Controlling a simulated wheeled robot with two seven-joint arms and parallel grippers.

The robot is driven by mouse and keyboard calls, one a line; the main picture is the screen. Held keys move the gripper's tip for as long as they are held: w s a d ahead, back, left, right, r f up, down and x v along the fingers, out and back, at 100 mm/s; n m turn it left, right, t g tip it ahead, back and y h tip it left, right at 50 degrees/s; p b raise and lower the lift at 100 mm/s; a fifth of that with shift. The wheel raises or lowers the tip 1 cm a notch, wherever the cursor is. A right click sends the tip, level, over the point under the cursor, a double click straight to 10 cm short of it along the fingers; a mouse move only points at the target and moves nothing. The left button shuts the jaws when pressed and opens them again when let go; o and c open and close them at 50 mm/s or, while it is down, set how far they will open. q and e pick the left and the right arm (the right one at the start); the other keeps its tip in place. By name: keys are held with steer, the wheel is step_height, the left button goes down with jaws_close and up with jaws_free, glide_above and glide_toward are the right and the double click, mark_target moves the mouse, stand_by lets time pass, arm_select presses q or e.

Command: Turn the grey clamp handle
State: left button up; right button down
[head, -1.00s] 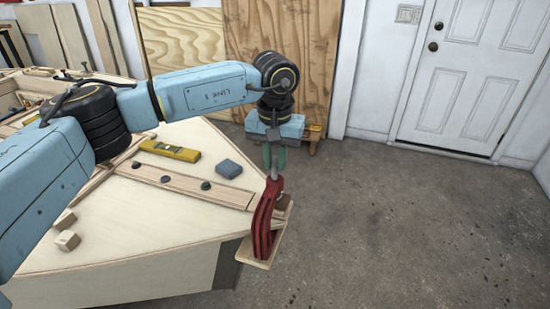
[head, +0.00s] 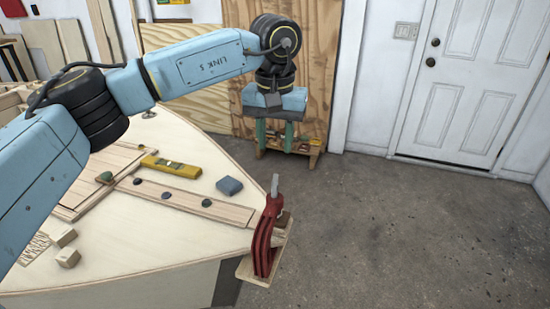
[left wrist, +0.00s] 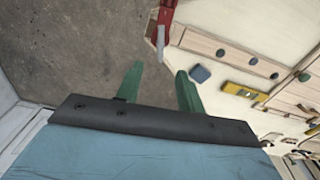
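A red clamp (head: 264,238) stands upright at the near right corner of the plywood hull. Its grey handle (head: 275,184) sticks up at the top. In the left wrist view the handle (left wrist: 161,48) shows at the upper middle, below the red clamp body (left wrist: 166,16). My left gripper (head: 275,143) points down above and beyond the clamp in the head view. Its two green fingers are apart with nothing between them, and they do not touch the handle. In the left wrist view the handle lies past the gap between the fingertips (left wrist: 159,72). My right gripper is not in view.
The hull top (head: 190,235) carries a yellow level (head: 171,166), a blue-grey block (head: 229,186), wooden blocks (head: 66,257) and a strip with dark knobs. A low wooden stand (head: 312,150) is on the floor behind. The concrete floor (head: 400,240) at right is clear.

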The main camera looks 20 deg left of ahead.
arm_select(q)
steer(key=shift+r, duration=1.65)
